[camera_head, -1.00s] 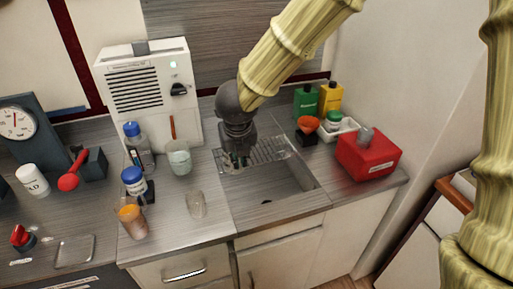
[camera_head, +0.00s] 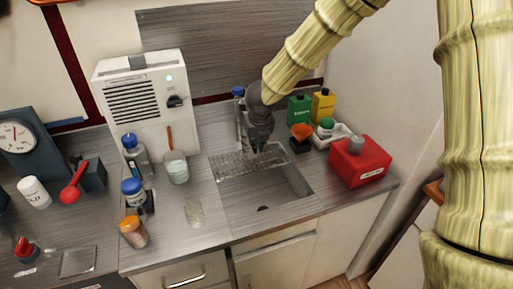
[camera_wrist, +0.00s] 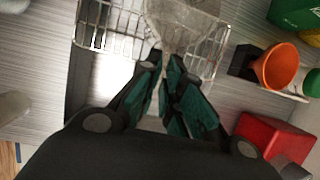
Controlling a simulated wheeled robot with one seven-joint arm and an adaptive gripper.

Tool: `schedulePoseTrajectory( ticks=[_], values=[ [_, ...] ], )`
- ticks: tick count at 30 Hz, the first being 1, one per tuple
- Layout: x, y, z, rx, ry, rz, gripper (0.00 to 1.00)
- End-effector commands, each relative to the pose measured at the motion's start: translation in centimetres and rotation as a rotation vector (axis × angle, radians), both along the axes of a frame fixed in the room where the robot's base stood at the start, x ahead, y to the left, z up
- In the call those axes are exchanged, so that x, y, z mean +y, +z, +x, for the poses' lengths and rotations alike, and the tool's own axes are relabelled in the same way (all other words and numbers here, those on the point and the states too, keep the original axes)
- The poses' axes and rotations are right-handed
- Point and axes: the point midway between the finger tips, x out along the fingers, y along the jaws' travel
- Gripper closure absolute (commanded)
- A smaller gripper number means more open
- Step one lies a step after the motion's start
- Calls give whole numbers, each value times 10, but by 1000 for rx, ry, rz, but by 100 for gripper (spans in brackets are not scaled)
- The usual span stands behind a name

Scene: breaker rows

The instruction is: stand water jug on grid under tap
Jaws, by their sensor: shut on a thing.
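In the wrist view my gripper (camera_wrist: 168,72) is shut on a translucent greyish vessel (camera_wrist: 185,22), seemingly the water jug. Its far part is cut off by the picture's top edge. The jug is over the wire grid (camera_wrist: 110,22); whether it touches the wires I cannot tell. In the head view my gripper (camera_head: 257,146) is above the back right part of the grid (camera_head: 228,165), which lies across the back of the sink. The jug is not clear there. A blue-topped upright (camera_head: 239,92), probably the tap, stands just behind my gripper, partly hidden by it.
A red canister (camera_head: 358,163), an orange funnel (camera_head: 301,131), and green (camera_head: 298,108) and yellow (camera_head: 323,104) bottles stand right of the sink. A glass with a stick (camera_head: 176,168) and blue-capped bottles (camera_head: 133,190) stand left. The sink basin's front (camera_head: 268,197) is empty.

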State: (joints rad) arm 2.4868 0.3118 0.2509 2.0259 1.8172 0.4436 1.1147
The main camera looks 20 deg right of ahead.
Motion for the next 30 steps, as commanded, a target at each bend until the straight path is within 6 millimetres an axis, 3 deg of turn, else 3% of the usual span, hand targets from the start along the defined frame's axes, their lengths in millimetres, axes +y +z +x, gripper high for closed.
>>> schedulePoseTrajectory(
  ticks=[6,19,20,23,30],
  values=[
    [1,-22,-1,2,1,-2,100],
    [0,-29,-1,1,0,1,100],
    [0,-28,-1,1,0,0,89],
    [1,-28,-1,1,0,0,71],
    [1,-28,-1,1,0,0,71]
  ],
)
